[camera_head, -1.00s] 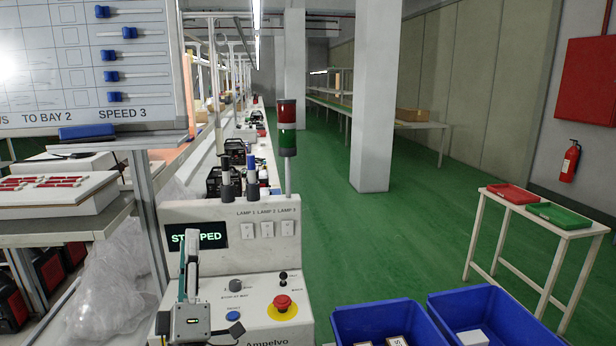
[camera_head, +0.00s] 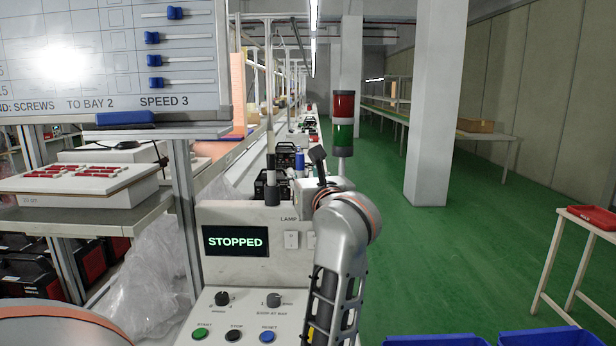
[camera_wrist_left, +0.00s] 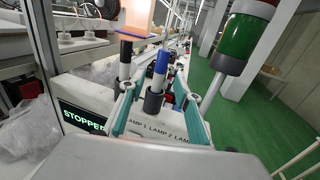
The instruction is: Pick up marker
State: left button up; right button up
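Two markers stand upright in dark holders on top of the control box. One is black (camera_wrist_left: 126,62) and one has a blue top (camera_wrist_left: 160,66); in the head view the blue one (camera_head: 300,163) is partly hidden by my left arm. The blue one's lower end is in a dark holder (camera_wrist_left: 153,102). My left gripper (camera_head: 316,165) is at the top of the box, right of the markers in the head view. In the wrist view its teal fingers (camera_wrist_left: 165,95) are spread, with the blue marker between them in the picture; contact cannot be told. My right gripper is out of view.
The control box with a STOPPED screen (camera_head: 235,241) stands below the markers. A red-green signal lamp (camera_head: 343,120) rises close to the right of my gripper. A whiteboard (camera_head: 110,60) and shelf stand left. Blue bins (camera_head: 435,341) are at the lower right.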

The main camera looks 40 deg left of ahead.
aim_at(301, 168)
pick_arm(q)
jog(key=x, duration=0.5)
jog(key=shift+w+a+r+p, duration=0.2)
jog(key=shift+a+r+p, duration=0.1)
jog(key=c, duration=0.9)
